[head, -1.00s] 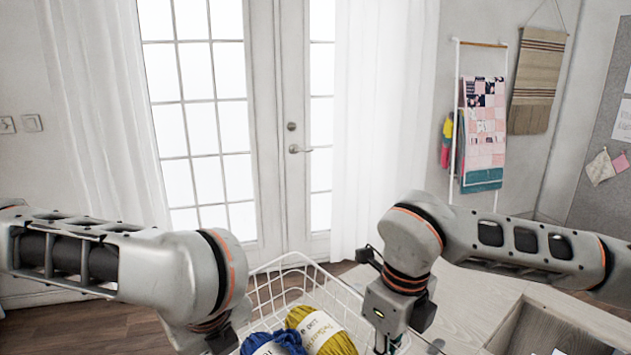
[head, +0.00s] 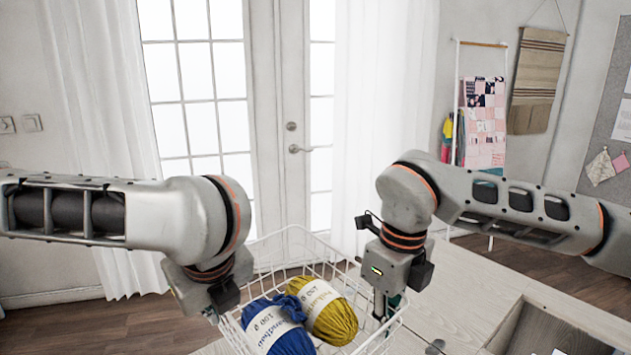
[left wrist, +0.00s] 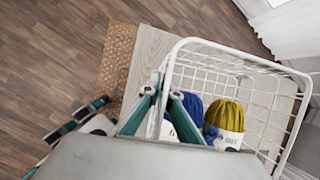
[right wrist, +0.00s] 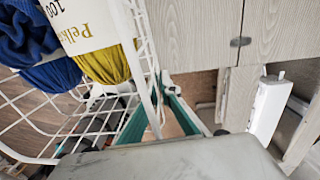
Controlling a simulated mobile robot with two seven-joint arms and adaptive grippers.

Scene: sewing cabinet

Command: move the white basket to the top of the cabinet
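The white wire basket (head: 290,240) is in the lower middle of the head view, with blue yarn (head: 277,325) and yellow yarn (head: 330,315) inside. My left gripper (head: 212,315) is at its left side; in the left wrist view its teal fingers (left wrist: 166,103) straddle the basket's wire wall. My right gripper (head: 385,308) is at its right side; in the right wrist view its fingers (right wrist: 162,98) close around the basket's edge (right wrist: 143,60). The basket hangs between both grippers, roughly level. The cabinet's pale wood top (head: 465,285) lies right of it. The left fingertips are hidden in the head view.
An open compartment (head: 550,335) is sunk into the pale wood at the lower right. A ladder rack with a quilt (head: 485,130) stands behind. White curtains (head: 385,100) and a glazed door (head: 290,100) are at the back. The wood floor (head: 80,325) at left is clear.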

